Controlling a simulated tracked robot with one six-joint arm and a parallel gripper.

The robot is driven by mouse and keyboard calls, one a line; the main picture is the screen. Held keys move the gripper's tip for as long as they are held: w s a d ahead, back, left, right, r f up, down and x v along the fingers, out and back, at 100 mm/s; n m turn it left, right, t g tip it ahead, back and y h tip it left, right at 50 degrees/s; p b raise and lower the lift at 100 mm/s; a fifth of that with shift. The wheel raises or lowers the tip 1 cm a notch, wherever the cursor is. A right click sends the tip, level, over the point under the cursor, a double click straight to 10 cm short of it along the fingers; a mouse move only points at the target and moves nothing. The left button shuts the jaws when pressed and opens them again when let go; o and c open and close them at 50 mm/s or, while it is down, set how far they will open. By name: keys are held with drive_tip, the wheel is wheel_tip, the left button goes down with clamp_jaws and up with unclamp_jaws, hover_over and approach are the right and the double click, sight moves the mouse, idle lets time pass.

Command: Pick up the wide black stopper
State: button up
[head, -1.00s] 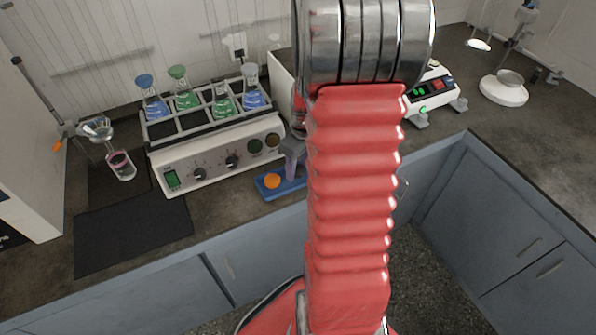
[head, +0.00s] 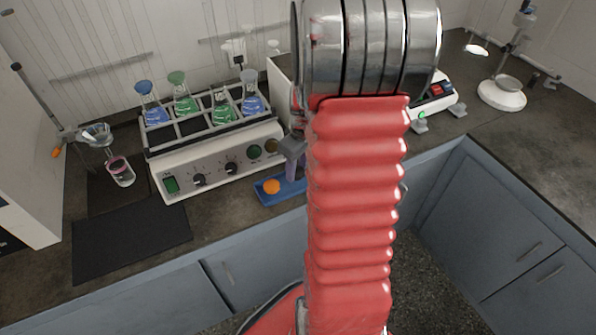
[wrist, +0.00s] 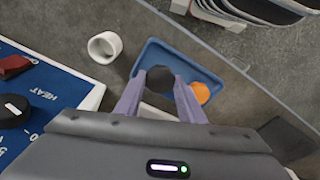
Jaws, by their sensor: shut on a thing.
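The wide black stopper (wrist: 160,78) is between the two fingertips of my gripper (wrist: 160,84) in the wrist view. My gripper is shut on it, over the blue tray (wrist: 205,71). I cannot tell whether the stopper still touches the tray. In the head view, one purple-grey finger of my gripper (head: 291,168) shows above the blue tray (head: 268,199); the stopper itself is hidden there.
An orange stopper (wrist: 201,93) lies in the tray, right of my gripper. A white cup-like piece (wrist: 104,47) stands left of the tray. A shaker (head: 215,160) with several flasks is left of my arm. A dark mat (head: 130,238) lies empty.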

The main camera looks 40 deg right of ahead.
sight(297, 171)
wheel_tip(297, 171, up, 8)
drive_tip(key=shift+r, duration=0.15)
idle(0.6)
